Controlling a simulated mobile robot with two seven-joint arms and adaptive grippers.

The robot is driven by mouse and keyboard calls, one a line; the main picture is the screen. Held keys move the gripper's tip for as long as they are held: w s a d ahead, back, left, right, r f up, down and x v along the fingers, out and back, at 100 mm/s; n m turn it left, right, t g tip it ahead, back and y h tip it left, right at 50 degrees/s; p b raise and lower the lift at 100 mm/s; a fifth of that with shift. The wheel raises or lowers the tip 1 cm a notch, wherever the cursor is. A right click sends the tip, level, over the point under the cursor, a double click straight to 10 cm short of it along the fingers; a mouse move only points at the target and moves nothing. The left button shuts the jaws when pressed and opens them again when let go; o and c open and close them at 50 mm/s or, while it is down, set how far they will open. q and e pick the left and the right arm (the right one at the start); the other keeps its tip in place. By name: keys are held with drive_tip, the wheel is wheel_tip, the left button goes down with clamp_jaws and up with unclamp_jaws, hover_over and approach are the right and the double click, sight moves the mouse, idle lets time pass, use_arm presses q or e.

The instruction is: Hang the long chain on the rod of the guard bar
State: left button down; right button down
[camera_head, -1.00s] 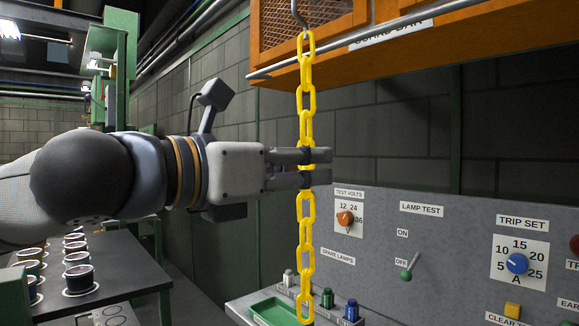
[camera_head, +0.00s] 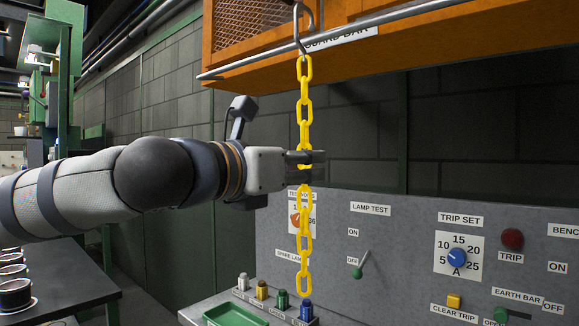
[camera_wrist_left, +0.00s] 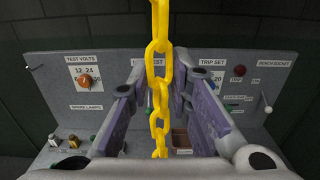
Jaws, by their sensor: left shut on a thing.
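The long yellow chain (camera_head: 304,225) hangs straight down, with a grey metal hook (camera_head: 309,18) at its top. My left gripper (camera_head: 316,163) is shut on the chain around its middle links. The chain also shows in the left wrist view (camera_wrist_left: 158,30), running between the fingers (camera_wrist_left: 160,90). The guard bar's rod (camera_head: 240,66) is a grey bar along the lower front of an orange housing (camera_head: 235,50). The hook overlaps the rod's line in the head view. I cannot tell whether it is around the rod or in front of it. My right gripper is out of view.
A grey control panel (camera_head: 400,225) with knobs and switches stands below the bar. A green tray (camera_head: 235,315) and several small coloured lamps lie on its ledge, near the chain's lower end. A dark table (camera_head: 75,270) with round items is at left.

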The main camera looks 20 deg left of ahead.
sight(300, 186)
use_arm(q)
drive_tip(key=shift+w+d+f+b, duration=0.2)
drive_tip(key=shift+w+f, duration=0.35)
drive_tip(key=shift+f, duration=0.25)
drive_tip(key=shift+w+d+f+b, duration=0.2)
drive_tip(key=shift+w+f, duration=0.35)
drive_tip(key=shift+f, duration=0.2)
drive_tip(key=c, duration=1.4)
unclamp_jaws()
drive_tip(key=shift+s, duration=0.15)
